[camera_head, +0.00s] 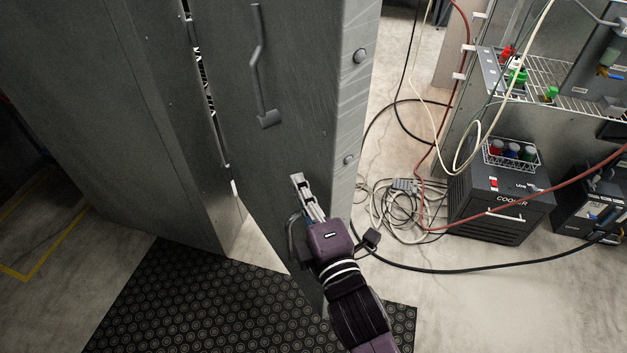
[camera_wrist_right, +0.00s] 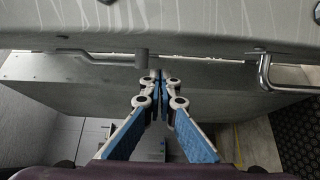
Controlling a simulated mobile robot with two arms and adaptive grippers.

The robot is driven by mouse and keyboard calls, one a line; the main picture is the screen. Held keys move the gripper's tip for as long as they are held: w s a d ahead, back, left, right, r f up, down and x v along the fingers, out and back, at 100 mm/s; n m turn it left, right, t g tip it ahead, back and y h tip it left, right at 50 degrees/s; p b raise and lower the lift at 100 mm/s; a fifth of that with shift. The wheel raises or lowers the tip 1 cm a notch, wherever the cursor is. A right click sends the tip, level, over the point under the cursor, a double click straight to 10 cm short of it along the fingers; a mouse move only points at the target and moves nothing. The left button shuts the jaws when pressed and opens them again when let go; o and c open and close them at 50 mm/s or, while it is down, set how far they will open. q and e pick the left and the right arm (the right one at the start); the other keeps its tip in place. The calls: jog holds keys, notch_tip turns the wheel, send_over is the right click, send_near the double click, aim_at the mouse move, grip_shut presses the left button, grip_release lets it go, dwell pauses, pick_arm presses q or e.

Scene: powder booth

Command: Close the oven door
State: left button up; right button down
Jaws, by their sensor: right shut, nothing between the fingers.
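The oven door (camera_head: 300,110) is a tall grey panel standing ajar, with a gap between it and the grey oven body (camera_head: 150,120) on the left. A long lever handle (camera_head: 260,70) is on its upper face, and a smaller loop handle (camera_head: 291,238) is lower down. My right gripper (camera_head: 299,181) is shut and empty, in front of the door face just right of the loop handle. In the right wrist view the shut fingertips (camera_wrist_right: 156,76) point at the door (camera_wrist_right: 130,90), with the loop handle (camera_wrist_right: 265,75) to their right. I cannot tell whether they touch it. My left gripper is not in view.
A black rubber mat (camera_head: 190,300) lies on the floor before the oven. To the right are coiled cables and hoses (camera_head: 395,205), a black cooler (camera_head: 500,205) and a wire shelf (camera_head: 540,95). Concrete floor (camera_head: 490,300) is open at the lower right.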

aim_at(315, 181)
jog(key=shift+w+d, duration=0.35)
jog(key=shift+d, duration=0.35)
jog(key=shift+w+d, duration=0.3)
jog(key=shift+d, duration=0.4)
